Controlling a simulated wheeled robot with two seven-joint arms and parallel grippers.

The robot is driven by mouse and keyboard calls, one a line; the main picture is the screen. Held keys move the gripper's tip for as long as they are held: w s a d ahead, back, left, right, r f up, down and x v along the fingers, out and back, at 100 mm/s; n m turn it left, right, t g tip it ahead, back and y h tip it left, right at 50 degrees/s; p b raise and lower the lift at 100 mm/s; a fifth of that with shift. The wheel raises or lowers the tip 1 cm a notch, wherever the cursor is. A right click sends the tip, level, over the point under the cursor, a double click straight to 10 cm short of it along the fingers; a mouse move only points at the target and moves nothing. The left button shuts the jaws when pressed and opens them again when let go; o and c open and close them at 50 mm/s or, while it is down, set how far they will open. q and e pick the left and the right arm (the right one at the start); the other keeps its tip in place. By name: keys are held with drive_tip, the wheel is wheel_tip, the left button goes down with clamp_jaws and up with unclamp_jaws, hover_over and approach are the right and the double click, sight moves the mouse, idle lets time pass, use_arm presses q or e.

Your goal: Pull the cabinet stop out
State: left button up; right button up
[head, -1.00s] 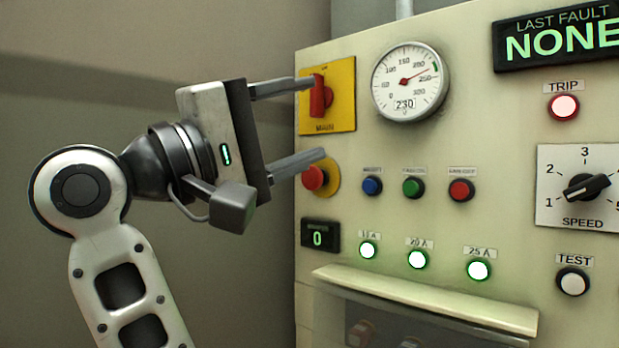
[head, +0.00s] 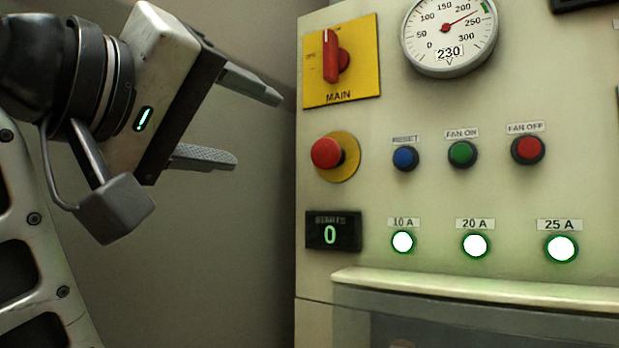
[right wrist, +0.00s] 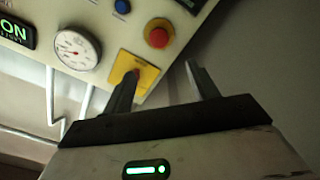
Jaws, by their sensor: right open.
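The cabinet stop is a red mushroom button (head: 325,153) on a round yellow plate (head: 350,158) at the panel's left side. It also shows in the right wrist view (right wrist: 158,37), beyond the fingertips. My right gripper (head: 252,130) is left of the stop in the head view, with its two fingers apart and nothing between them. In the right wrist view the open fingers (right wrist: 160,72) point toward the panel, and the stop appears above the gap between them. No finger touches the stop. My left gripper is not in view.
The yellow MAIN plate with its red rotary handle (head: 332,55) is just above the stop. A small display reading 0 (head: 333,231) is below it. Blue, green and red buttons (head: 462,153) lie to the right. A ledge (head: 480,290) juts out lower down.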

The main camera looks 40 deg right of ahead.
sight(320, 151)
drive_tip(key=p+x, duration=0.1)
drive_tip(key=x, duration=1.3)
drive_tip(key=shift+d, duration=0.3)
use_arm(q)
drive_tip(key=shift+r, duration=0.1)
use_arm(e)
drive_tip(key=shift+w+d, duration=0.2)
drive_tip(key=shift+d, duration=0.4)
